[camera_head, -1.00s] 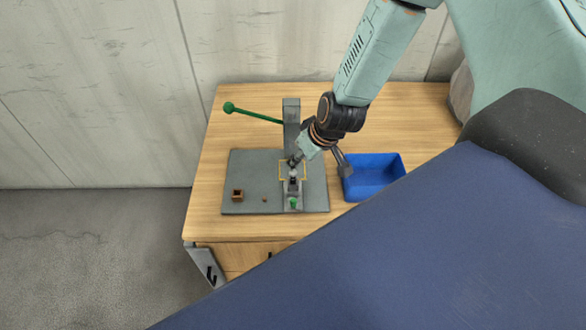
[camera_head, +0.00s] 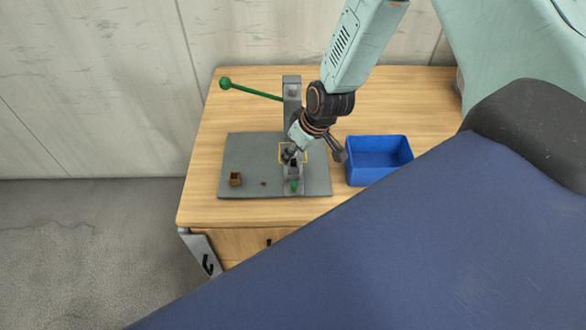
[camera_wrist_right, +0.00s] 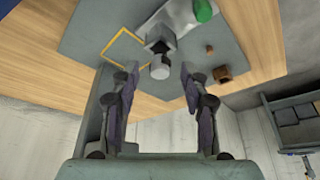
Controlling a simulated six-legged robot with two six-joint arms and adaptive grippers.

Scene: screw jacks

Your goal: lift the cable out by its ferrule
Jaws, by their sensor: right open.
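In the right wrist view a pale round-ended piece (camera_wrist_right: 160,68), which looks like the ferrule, sticks out of a dark block (camera_wrist_right: 160,36) on the grey fixture. My right gripper (camera_wrist_right: 160,78) is open, with one finger on each side of the piece and a visible gap to both. In the head view my right gripper (camera_head: 289,156) is low over the fixture's yellow outline (camera_head: 281,146) and hides most of the clamped spot. I cannot make out a cable length in either view. My left gripper is not in view.
The fixture has a grey base plate (camera_head: 250,152), an upright post (camera_head: 292,90), a green-knobbed lever (camera_head: 252,91) and a green piece (camera_head: 294,186) at its front. A small brown box (camera_head: 235,179) stands on the plate. A blue bin (camera_head: 378,175) is right of it.

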